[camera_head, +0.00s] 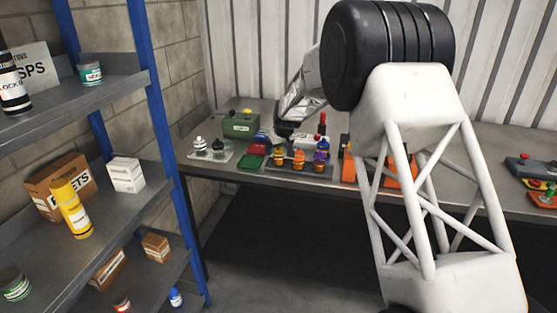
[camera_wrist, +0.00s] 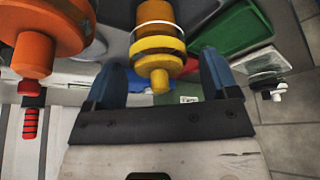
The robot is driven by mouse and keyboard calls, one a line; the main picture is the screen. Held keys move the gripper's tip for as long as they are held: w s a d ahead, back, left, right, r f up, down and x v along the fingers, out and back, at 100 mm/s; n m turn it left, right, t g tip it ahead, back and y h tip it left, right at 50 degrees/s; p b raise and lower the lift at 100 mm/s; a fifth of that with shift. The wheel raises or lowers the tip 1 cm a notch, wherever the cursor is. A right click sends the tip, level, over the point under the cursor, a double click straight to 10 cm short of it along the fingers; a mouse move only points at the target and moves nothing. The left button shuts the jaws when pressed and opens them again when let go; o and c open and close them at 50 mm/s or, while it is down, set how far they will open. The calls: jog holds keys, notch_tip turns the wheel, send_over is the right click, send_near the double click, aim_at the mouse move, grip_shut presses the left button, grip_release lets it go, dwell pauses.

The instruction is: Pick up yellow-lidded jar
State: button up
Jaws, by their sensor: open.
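The yellow-lidded jar (camera_wrist: 158,45) is seen from above in the wrist view, with a stepped yellow top and a pale ring around it. My gripper (camera_wrist: 162,78) is open, with one dark blue finger to each side of the jar's top. The fingers look apart from it, and how far down they reach beside it I cannot tell. In the head view a small yellow-topped jar (camera_head: 278,158) stands at the left end of a dark rack on the bench. My gripper (camera_head: 290,128) is just behind and above it there, mostly hidden by my own arm.
An orange-topped jar (camera_head: 298,160) and a purple-topped one (camera_head: 321,157) stand close on the right. Red and green trays (camera_head: 250,161) and a clear tray with black-and-white pieces (camera_head: 208,151) lie left. A green box (camera_head: 240,124) stands behind. Shelving (camera_head: 150,90) rises at the left.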

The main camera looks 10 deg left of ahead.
jog(key=shift+c, duration=0.3)
jog(key=c, duration=1.2)
jog(key=shift+c, duration=0.2)
jog(key=shift+r, duration=0.75)
notch_tip(320, 180, up, 2)
jog(key=shift+r, duration=0.1)
jog(key=s+d, duration=0.3)
jog(key=s, duration=0.4)
jog(key=s+d+r, duration=0.1)
jog(key=s+d, duration=0.2)
jog(key=s, duration=0.4)
jog(key=shift+s+d+r, duration=0.15)
jog(key=shift+s+d, duration=0.1)
jog(key=shift+d, duration=0.1)
jog(key=shift+d, duration=0.1)
